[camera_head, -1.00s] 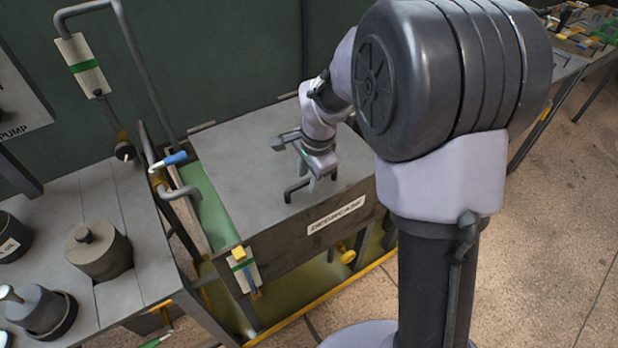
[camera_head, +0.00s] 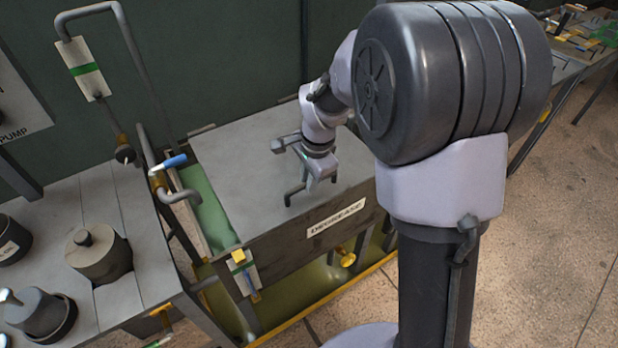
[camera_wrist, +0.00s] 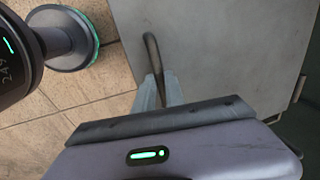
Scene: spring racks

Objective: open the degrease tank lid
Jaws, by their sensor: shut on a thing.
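The degrease tank (camera_head: 290,250) is a dark box with a label reading DEGREASE on its front. A dark bar handle (camera_head: 294,193) stands near the lid's front edge. My gripper (camera_head: 318,184) reaches down onto this handle and is shut on it. In the wrist view the handle (camera_wrist: 151,48) curves out from between my gripper fingers (camera_wrist: 160,92), over the grey lid (camera_wrist: 225,50).
A bench (camera_head: 75,200) with dark pots is at left. A yellow-edged tray (camera_head: 320,310) lies beneath. Open floor (camera_head: 545,230) is at right.

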